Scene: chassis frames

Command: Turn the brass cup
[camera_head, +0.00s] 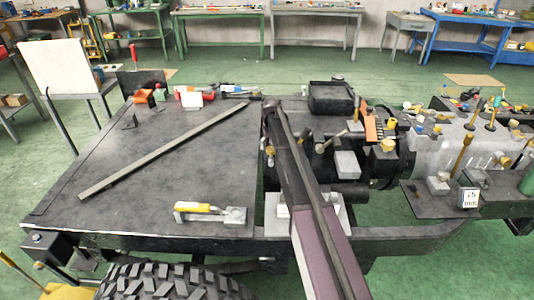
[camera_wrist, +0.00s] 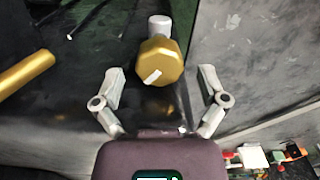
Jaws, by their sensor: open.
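The brass cup (camera_wrist: 158,62) is a gold, many-sided cap with a white mark on its face, in the upper middle of the wrist view. A pale round stub (camera_wrist: 159,26) shows just beyond it. My gripper (camera_wrist: 161,76) is open, its two grey fingers apart on either side of the near part of the cup. No finger visibly touches it. In the head view my arm reaches in over the chassis, and I cannot make out the gripper or tell which brass part there is this cup.
A gold cylinder (camera_wrist: 24,74) lies left of the cup in the wrist view. The dark flat bed (camera_head: 180,150) holds a long bar (camera_head: 165,150) and a yellow-handled tool (camera_head: 210,212). Engine parts crowd the right of my arm, including a brass fitting (camera_head: 388,145).

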